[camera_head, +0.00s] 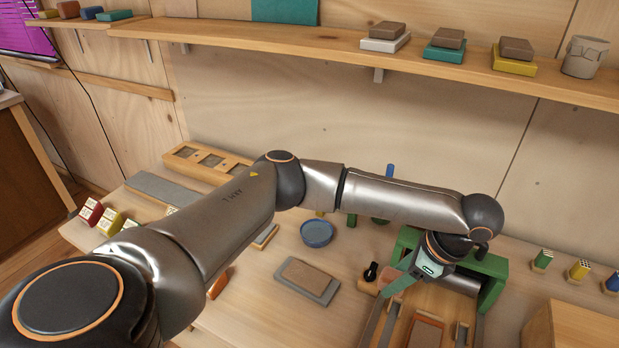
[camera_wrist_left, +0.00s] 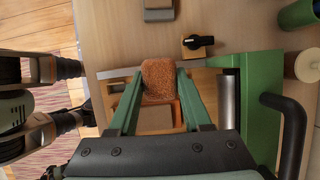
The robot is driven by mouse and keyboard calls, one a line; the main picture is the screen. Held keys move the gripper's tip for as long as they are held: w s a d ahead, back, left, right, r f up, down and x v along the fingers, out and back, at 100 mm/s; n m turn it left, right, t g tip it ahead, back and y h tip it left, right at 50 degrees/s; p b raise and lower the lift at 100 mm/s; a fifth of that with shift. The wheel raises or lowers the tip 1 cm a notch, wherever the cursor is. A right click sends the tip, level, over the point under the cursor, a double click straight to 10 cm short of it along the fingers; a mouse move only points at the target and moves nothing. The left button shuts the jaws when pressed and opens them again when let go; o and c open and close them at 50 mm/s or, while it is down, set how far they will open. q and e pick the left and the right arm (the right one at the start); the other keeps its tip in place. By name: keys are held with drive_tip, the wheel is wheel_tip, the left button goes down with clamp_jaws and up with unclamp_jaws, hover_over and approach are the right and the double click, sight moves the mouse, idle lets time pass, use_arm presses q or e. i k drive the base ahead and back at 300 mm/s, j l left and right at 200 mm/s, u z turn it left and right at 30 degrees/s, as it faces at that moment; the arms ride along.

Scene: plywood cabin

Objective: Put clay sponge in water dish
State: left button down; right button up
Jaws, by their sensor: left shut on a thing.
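My left gripper (camera_head: 408,277) is shut on the clay sponge (camera_wrist_left: 160,78), a rounded orange-brown block. In the left wrist view, the sponge sits between the two green fingers (camera_wrist_left: 159,88). In the head view, the gripper is low at the right of centre, over the green-framed press area, and the sponge shows only in small part. The water dish (camera_head: 317,233), a small round blue bowl, stands on the bench to the left of the gripper, apart from it. My right gripper is not seen.
A black-knobbed wooden block (camera_head: 369,277) stands beside the gripper. The green frame (camera_head: 490,285) is close on the right. A shelf (camera_head: 300,52) runs along the back wall.

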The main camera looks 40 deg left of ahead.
sight(316, 232)
drive_tip(key=j+z, duration=0.1)
drive_tip(key=j, duration=0.35)
drive_tip(key=k+j, duration=0.15)
drive_tip(key=j, duration=0.25)
drive_tip(key=k+j+z, duration=0.15)
drive_tip(key=j, duration=0.3)
